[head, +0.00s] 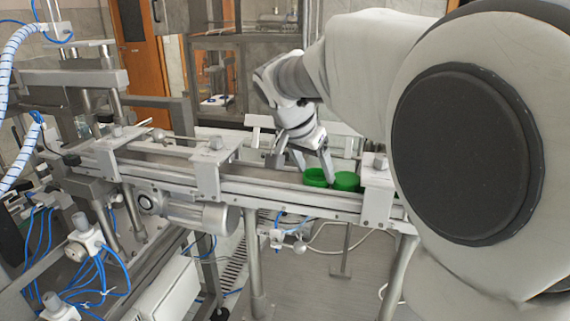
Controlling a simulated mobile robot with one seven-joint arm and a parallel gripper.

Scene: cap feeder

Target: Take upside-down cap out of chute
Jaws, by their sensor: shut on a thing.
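A green cap (315,178) sits in the metal chute (250,183), right of its middle. It looks open side up, like an upside-down cap. My gripper (314,169) reaches down into the chute from above and is shut on this cap, with one finger at its right side. A second green cap (346,181) stands just to the right, very close to the first. Its top looks closed, though it is small in the picture. The part of the chute farther right is hidden by my arm.
Metal brackets (209,165) and (378,190) straddle the chute left and right of the caps. A cylindrical motor (202,215) hangs below the chute. Blue hoses and fittings (88,242) crowd the lower left. The chute's left stretch looks empty.

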